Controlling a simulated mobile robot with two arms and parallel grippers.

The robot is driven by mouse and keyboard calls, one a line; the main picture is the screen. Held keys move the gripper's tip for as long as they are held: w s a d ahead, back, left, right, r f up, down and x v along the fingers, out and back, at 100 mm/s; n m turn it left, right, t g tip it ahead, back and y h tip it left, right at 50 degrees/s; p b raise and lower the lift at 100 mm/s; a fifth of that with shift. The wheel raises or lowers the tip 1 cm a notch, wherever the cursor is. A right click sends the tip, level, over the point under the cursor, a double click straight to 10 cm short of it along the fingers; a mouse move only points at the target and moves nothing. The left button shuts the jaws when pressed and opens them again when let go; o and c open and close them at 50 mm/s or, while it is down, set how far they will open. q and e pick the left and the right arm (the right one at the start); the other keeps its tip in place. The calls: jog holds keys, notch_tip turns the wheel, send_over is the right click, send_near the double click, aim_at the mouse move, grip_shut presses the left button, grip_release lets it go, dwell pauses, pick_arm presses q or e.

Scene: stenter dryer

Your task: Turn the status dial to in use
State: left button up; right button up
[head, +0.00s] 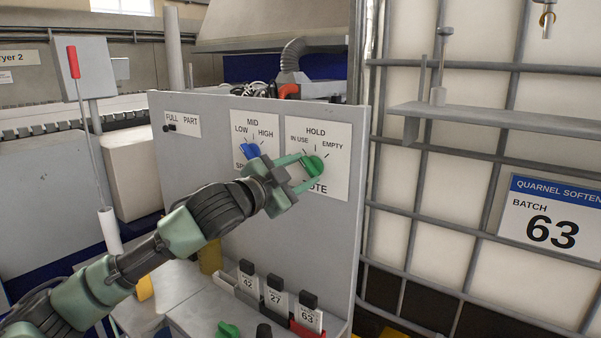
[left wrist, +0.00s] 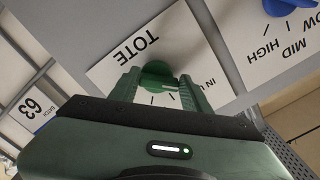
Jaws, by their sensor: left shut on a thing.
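The green status dial (head: 314,165) sits on a white plate marked IN USE, HOLD and EMPTY, with TOTE below, on the grey panel. My left gripper (head: 304,172) reaches in from the left and is shut on this dial, one finger on each side. In the left wrist view the dial (left wrist: 156,74) shows between the fingers of the gripper (left wrist: 160,86), with the TOTE and IN USE lettering around it. The fingers cover part of the dial, and I cannot tell surely which mark it points to. My right gripper is not in view.
A blue dial (head: 249,151) marked LOW, MID and HIGH is just left of the gripper; my arm hides part of its plate. A FULL/PART slider (head: 170,128) is farther left. Numbered cards (head: 307,316) stand below. A metal shelf (head: 500,118) juts out at right.

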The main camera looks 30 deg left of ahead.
pick_arm(q)
jog(key=shift+f, duration=0.15)
jog(key=o, duration=1.4)
jog(key=shift+c, duration=0.2)
jog(key=shift+s, duration=0.1)
jog(key=s+a+b, duration=0.1)
jog(key=s+b, duration=0.3)
jog(key=s, duration=0.3)
jog(key=shift+s+a, duration=0.15)
jog(key=shift+s, duration=0.05)
